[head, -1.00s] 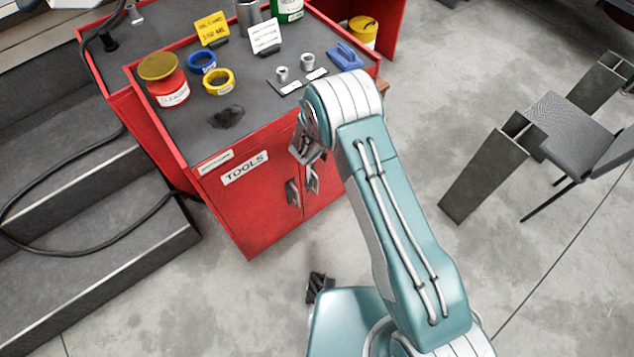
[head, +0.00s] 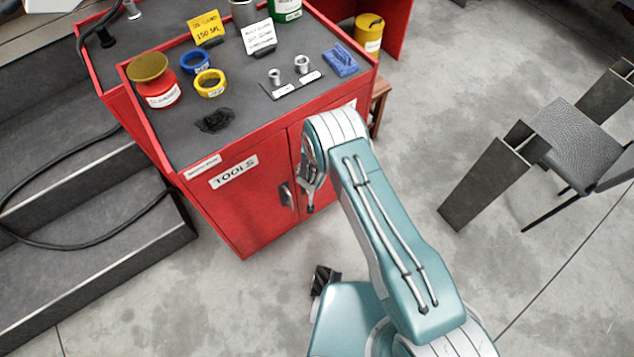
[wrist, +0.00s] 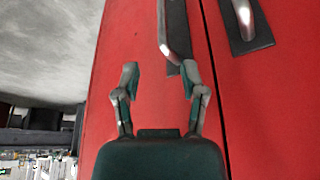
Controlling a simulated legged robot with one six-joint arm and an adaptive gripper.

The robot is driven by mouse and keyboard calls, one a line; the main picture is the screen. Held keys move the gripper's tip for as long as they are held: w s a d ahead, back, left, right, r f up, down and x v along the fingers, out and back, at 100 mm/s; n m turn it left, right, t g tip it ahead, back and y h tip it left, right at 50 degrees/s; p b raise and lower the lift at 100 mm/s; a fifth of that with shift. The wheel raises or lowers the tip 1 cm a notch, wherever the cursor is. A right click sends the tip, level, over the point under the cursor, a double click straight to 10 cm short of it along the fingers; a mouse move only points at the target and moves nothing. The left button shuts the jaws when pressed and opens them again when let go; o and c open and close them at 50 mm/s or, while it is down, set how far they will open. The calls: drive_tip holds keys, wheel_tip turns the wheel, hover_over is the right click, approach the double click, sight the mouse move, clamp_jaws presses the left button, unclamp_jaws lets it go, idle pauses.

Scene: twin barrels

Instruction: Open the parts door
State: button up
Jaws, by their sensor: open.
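The red cabinet (head: 240,205) has two closed doors. The left door bears a TOOLS sign (head: 233,172) and a metal handle (head: 287,195). The right door (head: 338,150) is mostly hidden behind my arm, with only a bit of white label (head: 350,103) showing; its handle is hidden there. My gripper (head: 310,192) hangs in front of the doors near the seam. In the wrist view my gripper (wrist: 160,80) is open and empty. One handle (wrist: 175,30) lies beyond its right finger, and the other handle (wrist: 243,20) lies across the seam. Neither is between the fingers.
The cabinet top holds a red tin (head: 156,85), blue tape (head: 195,62), yellow tape (head: 210,83), signs and metal fittings. Dark steps (head: 100,230) stand at left. A chair (head: 570,130) and steel beams (head: 487,180) stand at right. The floor between is clear.

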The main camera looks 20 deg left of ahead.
drive_tip(key=shift+x, duration=5.25)
drive_tip(key=shift+a, duration=0.2)
clamp_jaws()
